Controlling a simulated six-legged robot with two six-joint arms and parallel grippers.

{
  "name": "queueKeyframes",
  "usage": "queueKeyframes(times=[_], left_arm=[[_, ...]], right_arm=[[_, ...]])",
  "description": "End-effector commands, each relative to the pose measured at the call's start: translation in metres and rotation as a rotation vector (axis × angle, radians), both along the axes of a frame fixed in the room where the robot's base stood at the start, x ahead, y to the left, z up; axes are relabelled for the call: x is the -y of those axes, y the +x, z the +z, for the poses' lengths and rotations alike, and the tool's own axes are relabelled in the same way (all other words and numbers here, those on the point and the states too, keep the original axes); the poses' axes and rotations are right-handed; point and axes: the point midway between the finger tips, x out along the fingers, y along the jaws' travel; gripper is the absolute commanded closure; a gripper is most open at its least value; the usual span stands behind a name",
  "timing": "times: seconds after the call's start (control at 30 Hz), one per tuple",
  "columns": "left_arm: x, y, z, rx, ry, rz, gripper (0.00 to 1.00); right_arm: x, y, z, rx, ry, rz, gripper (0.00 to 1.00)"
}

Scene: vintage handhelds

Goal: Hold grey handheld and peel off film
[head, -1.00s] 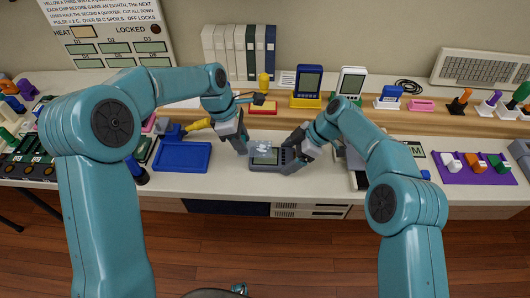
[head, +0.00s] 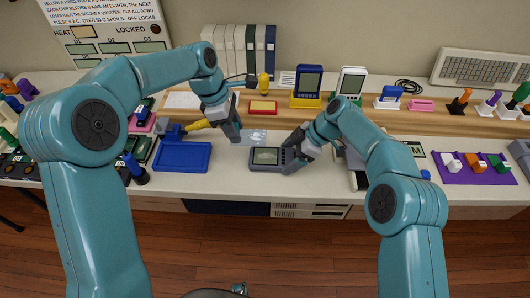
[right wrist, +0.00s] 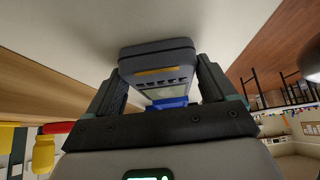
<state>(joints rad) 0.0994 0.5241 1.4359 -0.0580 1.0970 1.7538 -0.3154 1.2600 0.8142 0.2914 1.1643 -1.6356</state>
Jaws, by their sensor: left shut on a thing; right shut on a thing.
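The grey handheld (head: 266,158) lies at the front of the bench, its greenish screen facing up. My right gripper (head: 293,153) is shut on its right end. In the right wrist view the handheld (right wrist: 157,52) sits between the two fingers. My left gripper (head: 236,137) is shut on the clear film (head: 256,136), a pale see-through sheet. The film is off the screen, behind and left of the handheld. The exact grip on the film is too small to make out.
A blue tray (head: 182,157) lies left of the handheld. A red-and-yellow block (head: 263,107) and two upright handhelds, blue-yellow (head: 307,86) and white-green (head: 350,83), stand on the wooden shelf behind. A purple mat (head: 474,169) with coloured pieces is at the right.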

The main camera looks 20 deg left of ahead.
Motion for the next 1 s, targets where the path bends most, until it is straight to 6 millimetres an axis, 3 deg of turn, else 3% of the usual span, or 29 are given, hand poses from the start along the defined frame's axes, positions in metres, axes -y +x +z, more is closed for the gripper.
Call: queueKeyframes(times=[1.0], left_arm=[[-0.011,-0.003,0.067,0.001,0.0,0.0,0.99]], right_arm=[[0.0,0.0,0.0,0.001,0.001,-0.001,0.82]])
